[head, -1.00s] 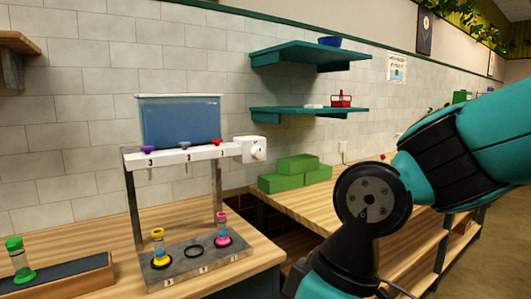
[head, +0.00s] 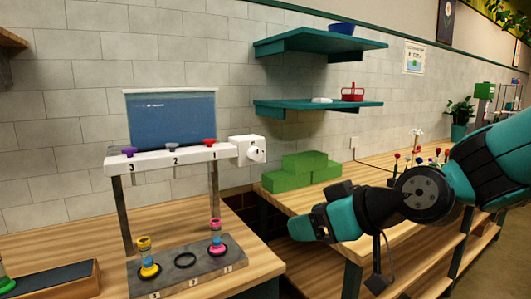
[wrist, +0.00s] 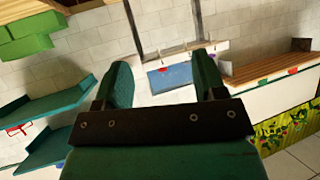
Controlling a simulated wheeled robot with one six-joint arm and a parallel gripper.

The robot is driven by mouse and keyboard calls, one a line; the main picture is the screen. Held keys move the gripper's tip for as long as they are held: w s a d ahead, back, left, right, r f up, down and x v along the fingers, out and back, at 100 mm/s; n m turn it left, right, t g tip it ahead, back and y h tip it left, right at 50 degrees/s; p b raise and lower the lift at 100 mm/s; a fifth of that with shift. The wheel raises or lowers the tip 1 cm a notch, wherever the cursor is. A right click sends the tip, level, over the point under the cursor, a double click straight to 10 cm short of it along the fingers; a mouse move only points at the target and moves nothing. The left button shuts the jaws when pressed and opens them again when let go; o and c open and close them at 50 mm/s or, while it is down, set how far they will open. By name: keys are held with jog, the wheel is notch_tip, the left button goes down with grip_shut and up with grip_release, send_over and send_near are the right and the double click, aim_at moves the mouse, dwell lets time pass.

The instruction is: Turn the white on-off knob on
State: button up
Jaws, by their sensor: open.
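The white on-off knob (head: 257,154) sits on the front of a white box at the right end of the white dispenser bar (head: 170,160). A small dark mark shows on the knob's face. A blue tank (head: 172,118) stands above the bar. My gripper (head: 312,226) is right of and below the knob, apart from it, in front of the green blocks. In the wrist view my gripper (wrist: 165,78) is open with nothing held between its fingers. The blue tank (wrist: 172,78) shows upside down beyond them; I cannot make out the knob there.
Green blocks (head: 298,172) sit on the right counter, below two teal shelves (head: 318,107). A yellow and a pink vial (head: 216,240) stand on the grey base under the bar. Several flowers (head: 415,150) stand farther right. A gap separates the two counters.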

aim_at(258, 155)
jog(key=w+r+t+y+p, duration=0.1)
jog(key=w+r+t, duration=0.3)
jog(key=w+t, duration=0.55)
jog(key=w+a+g+p, duration=0.1)
jog(key=w+a+p, duration=0.1)
jog(key=w, duration=0.3)
jog(key=w+a+p, duration=0.3)
jog(key=w+a, duration=0.1)
jog(key=w, duration=0.1)
jog(key=w+a+g+p, duration=0.1)
jog(key=w+a+p, duration=0.1)
jog(key=w+a, duration=0.2)
jog(key=shift+w+g+p, duration=0.3)
jog(key=shift+w+g, duration=0.05)
jog(key=shift+w, duration=0.05)
jog(key=shift+w+a, duration=0.4)
jog(key=shift+w, duration=0.15)
jog(key=shift+f, duration=0.1)
jog(key=c, duration=0.9)
